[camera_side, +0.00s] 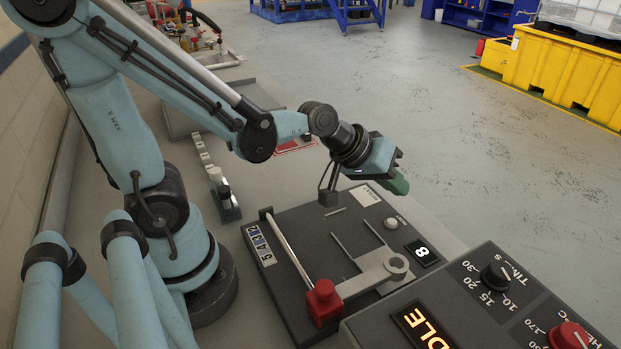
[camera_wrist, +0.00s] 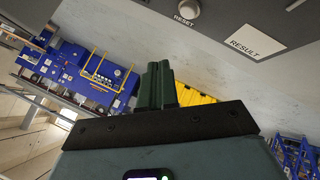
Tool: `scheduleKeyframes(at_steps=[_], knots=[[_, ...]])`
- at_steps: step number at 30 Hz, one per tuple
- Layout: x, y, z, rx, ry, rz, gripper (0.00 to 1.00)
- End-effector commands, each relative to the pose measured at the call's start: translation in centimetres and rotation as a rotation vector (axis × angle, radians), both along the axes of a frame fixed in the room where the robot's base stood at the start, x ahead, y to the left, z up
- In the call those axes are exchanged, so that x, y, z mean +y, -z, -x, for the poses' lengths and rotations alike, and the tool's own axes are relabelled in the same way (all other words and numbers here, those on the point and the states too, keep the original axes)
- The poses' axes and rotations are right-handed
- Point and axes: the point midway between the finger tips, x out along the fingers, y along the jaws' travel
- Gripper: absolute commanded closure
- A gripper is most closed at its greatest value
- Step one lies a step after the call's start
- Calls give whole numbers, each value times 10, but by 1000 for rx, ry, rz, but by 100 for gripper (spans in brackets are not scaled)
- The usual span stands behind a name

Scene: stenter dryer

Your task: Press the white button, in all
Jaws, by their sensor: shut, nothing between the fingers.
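The white button (camera_side: 391,223) is a small round off-white cap on the dark panel (camera_side: 292,223), near its right edge. In the wrist view it shows as a pale round button (camera_wrist: 187,9) at the top, beside the word RESET. My gripper (camera_side: 399,185) is shut and empty, with its green fingers together. It hangs above and behind the button in the side view, apart from it. In the wrist view the shut fingers (camera_wrist: 158,84) point up the picture, below and left of the button.
A lit display (camera_side: 422,252) shows 8 beside the button. A red-ended lever (camera_side: 323,301) and a grey bracket (camera_side: 377,272) stand on the panel. A control box (camera_side: 485,300) with a black TIME knob (camera_side: 496,275) and a red knob (camera_side: 568,336) is in front.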

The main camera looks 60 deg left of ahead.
Motion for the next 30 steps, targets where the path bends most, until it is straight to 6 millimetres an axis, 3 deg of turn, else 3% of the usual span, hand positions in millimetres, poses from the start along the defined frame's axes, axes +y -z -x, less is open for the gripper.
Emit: scheduleKeyframes(at_steps=[15, 30], knots=[[0, 42, 0, 0, 0, 0, 100], [0, 49, 1, 0, 0, 0, 100]])
